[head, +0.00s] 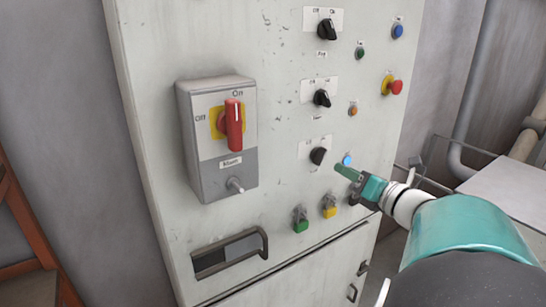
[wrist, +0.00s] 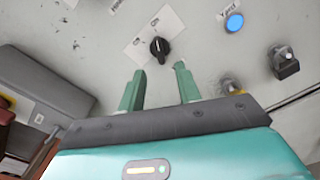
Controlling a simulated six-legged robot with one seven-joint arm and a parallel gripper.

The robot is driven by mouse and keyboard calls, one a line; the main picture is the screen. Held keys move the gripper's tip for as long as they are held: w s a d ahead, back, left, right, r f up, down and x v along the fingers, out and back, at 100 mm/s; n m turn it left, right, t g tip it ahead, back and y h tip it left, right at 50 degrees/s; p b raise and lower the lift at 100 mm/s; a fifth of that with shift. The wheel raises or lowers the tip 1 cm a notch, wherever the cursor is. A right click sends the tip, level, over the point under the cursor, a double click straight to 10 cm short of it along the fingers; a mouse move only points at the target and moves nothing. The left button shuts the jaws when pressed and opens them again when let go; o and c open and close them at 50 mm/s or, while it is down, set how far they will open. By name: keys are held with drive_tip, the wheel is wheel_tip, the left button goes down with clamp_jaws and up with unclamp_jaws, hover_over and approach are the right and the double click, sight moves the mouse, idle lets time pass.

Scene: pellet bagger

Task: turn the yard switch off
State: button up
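A small black rotary switch (head: 318,156) with a white label plate is low on the grey cabinet front. It also shows in the wrist view (wrist: 159,47). I take it for the yard switch, but its lettering is too small to read surely, and I cannot tell its position. My gripper (head: 343,170) is just to the right of and below this switch in the head view. In the wrist view my gripper (wrist: 159,68) is open, with its two green fingers apart and nothing between them. The switch appears beyond the fingertips, in line with the gap, not visibly touched.
Two similar black switches (head: 322,98) (head: 326,30) sit above. A lit blue lamp (head: 347,160) is close on the right. Green (head: 300,222) and yellow (head: 329,208) buttons are below. A box with a red handle (head: 234,126) juts out left. A red mushroom button (head: 396,87) is upper right.

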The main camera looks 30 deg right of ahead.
sight(323, 158)
drive_tip(key=w, duration=0.7)
drive_tip(key=shift+w+a, duration=0.15)
drive_tip(key=shift+w, duration=0.1)
clamp_jaws()
